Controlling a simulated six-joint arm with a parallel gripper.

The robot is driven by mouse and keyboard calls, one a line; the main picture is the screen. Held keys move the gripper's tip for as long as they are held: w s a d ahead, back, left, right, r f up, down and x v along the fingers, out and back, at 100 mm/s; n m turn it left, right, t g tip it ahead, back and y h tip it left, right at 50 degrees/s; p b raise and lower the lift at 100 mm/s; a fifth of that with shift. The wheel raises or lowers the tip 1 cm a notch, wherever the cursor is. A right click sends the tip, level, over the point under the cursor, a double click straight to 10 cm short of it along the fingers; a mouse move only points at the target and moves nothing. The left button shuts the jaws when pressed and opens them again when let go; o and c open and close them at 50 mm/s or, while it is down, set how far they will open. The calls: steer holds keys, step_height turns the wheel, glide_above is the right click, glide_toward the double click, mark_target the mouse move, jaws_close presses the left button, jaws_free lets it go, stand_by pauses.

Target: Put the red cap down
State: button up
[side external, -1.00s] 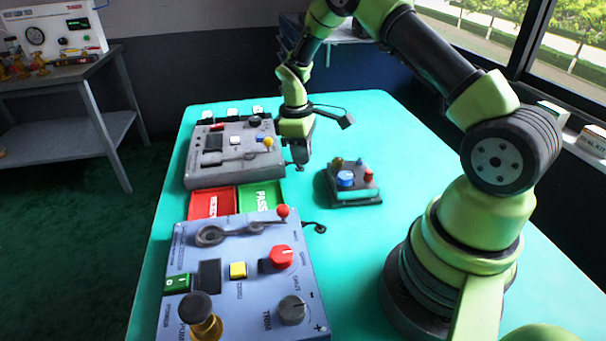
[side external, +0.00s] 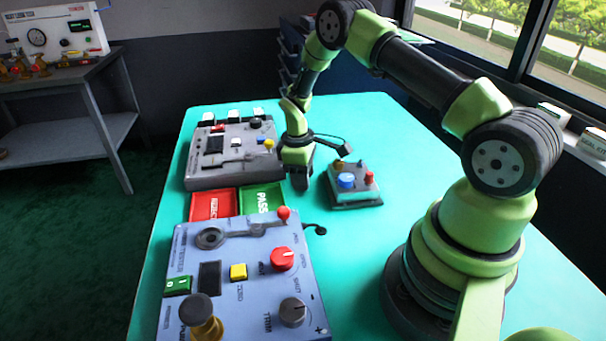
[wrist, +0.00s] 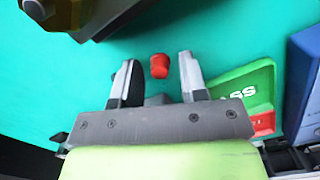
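The red cap (wrist: 159,66) shows in the wrist view between the fingertips, against the teal table top. Teal shows on both sides of it, so neither finger appears to touch it. My gripper (wrist: 157,72) is open. In the side view my gripper (side external: 299,180) points down low over the table, between the grey unit and the small block with knobs. I cannot make out the cap there.
The green PASS tray (side external: 262,199) and red reject tray (side external: 213,205) lie left of my gripper. The grey unit (side external: 215,176) is behind them, the blue tester (side external: 240,300) in front. The knob block (side external: 355,198) stands close on the right. Table is clear farther right.

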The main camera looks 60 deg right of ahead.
steer(key=s+a+r+m+t, duration=0.1)
steer(key=a+r, duration=0.2)
steer(key=r, duration=0.9)
steer(key=s+a+r+m+t, duration=0.1)
steer(key=a+r+t, duration=0.15)
steer(key=r, duration=0.85)
steer(key=s+a+r+m+t+y, duration=0.1)
steer(key=s+a+r+m+t, duration=0.1)
steer(key=s, duration=0.6)
steer(key=s+a+r+m+t+y, duration=0.1)
steer(key=s+a+r+m+t, duration=0.1)
steer(key=s+a+r+m, duration=0.2)
steer(key=s+a+r, duration=0.2)
steer(key=s+a, duration=0.2)
steer(key=s, duration=0.1)
steer(key=shift+t, duration=0.35)
